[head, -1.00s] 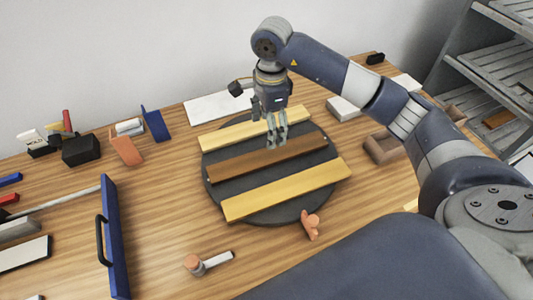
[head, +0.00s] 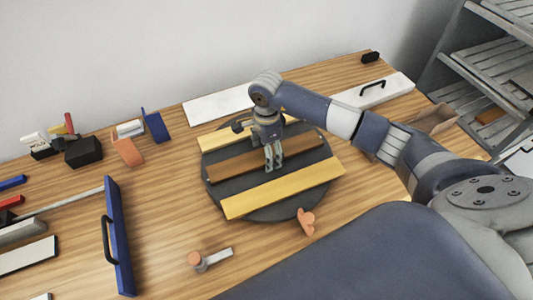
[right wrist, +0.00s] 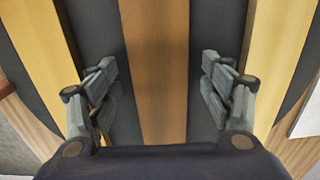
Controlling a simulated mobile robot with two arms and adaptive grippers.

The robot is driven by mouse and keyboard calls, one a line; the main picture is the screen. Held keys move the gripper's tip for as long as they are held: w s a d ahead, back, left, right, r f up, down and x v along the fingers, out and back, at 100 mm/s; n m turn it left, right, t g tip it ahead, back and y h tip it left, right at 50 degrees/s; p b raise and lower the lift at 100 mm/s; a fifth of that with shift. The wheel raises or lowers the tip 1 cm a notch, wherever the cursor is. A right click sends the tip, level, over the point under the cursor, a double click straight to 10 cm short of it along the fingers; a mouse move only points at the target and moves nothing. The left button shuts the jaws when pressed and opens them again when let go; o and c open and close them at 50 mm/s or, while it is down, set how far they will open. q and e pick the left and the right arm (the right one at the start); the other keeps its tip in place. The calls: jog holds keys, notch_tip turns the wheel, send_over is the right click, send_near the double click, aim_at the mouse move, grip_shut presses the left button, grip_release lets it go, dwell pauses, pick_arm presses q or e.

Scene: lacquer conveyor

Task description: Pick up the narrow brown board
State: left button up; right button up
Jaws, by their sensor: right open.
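The narrow brown board (head: 232,163) lies on a round dark turntable (head: 212,194), between two yellow boards. The nearer yellow board (head: 285,188) is wide, and the farther yellow board (head: 212,138) is partly hidden by my arm. My right gripper (head: 274,168) is over the brown board, pointing down, and hides part of it. In the right wrist view, my right gripper (right wrist: 160,85) is open, with one finger on each side of the brown board (right wrist: 155,60) and a gap on both sides. My left gripper is not in view.
An orange clamp-like piece (head: 306,221) and a small orange-and-white tool (head: 208,261) lie in front of the turntable. A blue panel with a handle (head: 117,240) stands at left. A white panel (head: 218,104) lies behind. Grey shelves (head: 490,60) stand at right.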

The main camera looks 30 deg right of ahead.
jog(key=c, duration=1.3)
jog(key=shift+r, duration=0.15)
